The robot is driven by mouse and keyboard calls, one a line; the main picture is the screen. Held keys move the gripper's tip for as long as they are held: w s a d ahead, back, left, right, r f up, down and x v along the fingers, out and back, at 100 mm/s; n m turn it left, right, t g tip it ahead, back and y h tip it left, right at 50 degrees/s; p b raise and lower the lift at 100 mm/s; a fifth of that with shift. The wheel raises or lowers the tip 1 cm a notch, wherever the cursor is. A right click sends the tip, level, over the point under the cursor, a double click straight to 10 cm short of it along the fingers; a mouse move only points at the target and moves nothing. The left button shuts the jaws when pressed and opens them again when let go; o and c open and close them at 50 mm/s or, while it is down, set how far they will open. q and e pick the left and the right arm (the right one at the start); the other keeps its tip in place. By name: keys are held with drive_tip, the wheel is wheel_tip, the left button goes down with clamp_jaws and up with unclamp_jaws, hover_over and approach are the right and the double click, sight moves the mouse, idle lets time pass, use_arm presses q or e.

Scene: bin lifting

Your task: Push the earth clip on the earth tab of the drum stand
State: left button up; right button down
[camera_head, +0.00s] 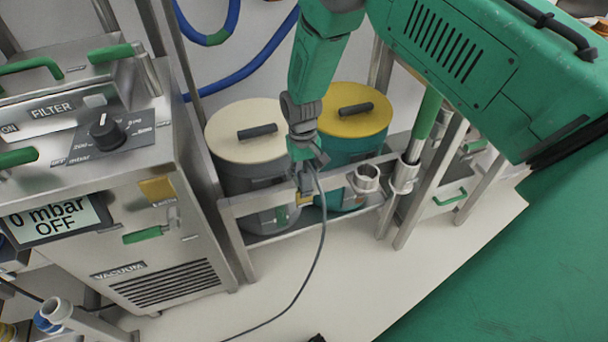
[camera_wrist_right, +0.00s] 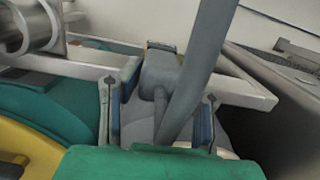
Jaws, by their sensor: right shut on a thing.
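My right gripper (camera_head: 306,168) points down at the front rail of the drum stand (camera_head: 243,206). It is shut on the grey earth clip, which also shows between the fingers in the right wrist view (camera_wrist_right: 160,72). A grey cable (camera_head: 318,245) hangs from the clip to the floor. A small brassy piece (camera_head: 305,198) shows at the rail just below the gripper; it may be the earth tab. In the right wrist view the clip's far end lies over the rail (camera_wrist_right: 248,92). I cannot tell whether it touches the tab. My left gripper is out of view.
A cream-lidded drum (camera_head: 232,120) and a yellow-lidded drum (camera_head: 368,122) stand behind the rail. A steel vacuum unit (camera_head: 150,240) stands at left. Steel posts and a ring holder (camera_head: 367,178) are to the right. The pale floor in front is mostly clear.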

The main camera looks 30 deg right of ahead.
drive_tip(key=shift+a+r, duration=0.1)
drive_tip(key=shift+a, duration=0.2)
drive_tip(key=shift+d+f, duration=0.3)
drive_tip(key=shift+f, duration=0.3)
drive_tip(key=shift+s+a, duration=0.1)
drive_tip(key=shift+a, duration=0.05)
idle(0.4)
drive_tip(key=c, duration=1)
unclamp_jaws()
drive_tip(key=shift+f, duration=0.15)
drive_tip(key=shift+c, duration=0.2)
drive_tip(key=r, duration=0.4)
drive_tip(key=w+r, duration=0.1)
drive_tip(key=r, duration=0.7)
drive_tip(key=shift+w, duration=0.35)
